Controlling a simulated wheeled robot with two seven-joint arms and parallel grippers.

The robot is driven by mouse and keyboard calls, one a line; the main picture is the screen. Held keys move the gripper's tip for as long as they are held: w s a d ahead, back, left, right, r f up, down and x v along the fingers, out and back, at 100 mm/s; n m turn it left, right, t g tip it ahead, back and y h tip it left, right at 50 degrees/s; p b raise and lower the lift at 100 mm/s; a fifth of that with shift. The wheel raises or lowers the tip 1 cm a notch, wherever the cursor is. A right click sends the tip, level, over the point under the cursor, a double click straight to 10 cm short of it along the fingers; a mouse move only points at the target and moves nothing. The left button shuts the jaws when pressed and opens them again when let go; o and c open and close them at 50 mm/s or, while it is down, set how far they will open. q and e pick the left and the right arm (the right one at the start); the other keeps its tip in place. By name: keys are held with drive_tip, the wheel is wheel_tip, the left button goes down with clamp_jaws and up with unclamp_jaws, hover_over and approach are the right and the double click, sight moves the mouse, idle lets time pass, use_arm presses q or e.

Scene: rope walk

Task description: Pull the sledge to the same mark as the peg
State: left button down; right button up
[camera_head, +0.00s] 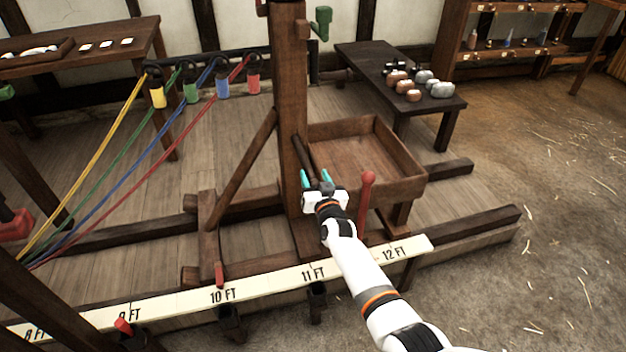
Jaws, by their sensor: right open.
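The sledge (290,120) is a wooden frame with a tall post, a diagonal brace and a shallow tray (400,165) on its right side. A small red pointer (219,273) at its foot stands by the 10 FT mark of the pale measuring board (265,282). A red peg (123,327) stands at the board's front edge near the 9 FT mark. My right gripper (317,179) is open, its teal fingertips in front of the post, near a dark bar (303,158). I cannot tell whether it touches the bar. My left gripper is out of view.
A red-knobbed lever (367,180) stands just right of my right gripper. Yellow, green, blue and red ropes (140,160) run down to the left. A dark bench (400,75) at the back bears several stones. Wooden rails (470,227) extend right; the floor beyond is clear.

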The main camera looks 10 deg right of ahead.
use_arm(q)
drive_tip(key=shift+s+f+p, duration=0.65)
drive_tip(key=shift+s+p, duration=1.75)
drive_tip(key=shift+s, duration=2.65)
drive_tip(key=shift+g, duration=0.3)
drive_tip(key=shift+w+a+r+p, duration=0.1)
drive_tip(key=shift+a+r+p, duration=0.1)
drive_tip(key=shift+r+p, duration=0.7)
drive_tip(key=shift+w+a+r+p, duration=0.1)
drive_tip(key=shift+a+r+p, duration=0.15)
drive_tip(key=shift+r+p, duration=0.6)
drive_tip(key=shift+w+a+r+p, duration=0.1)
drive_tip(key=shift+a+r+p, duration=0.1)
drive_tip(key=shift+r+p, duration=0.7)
use_arm(e)
drive_tip(key=s+d, duration=0.2)
drive_tip(key=s, duration=1.1)
drive_tip(key=shift+s, duration=0.35)
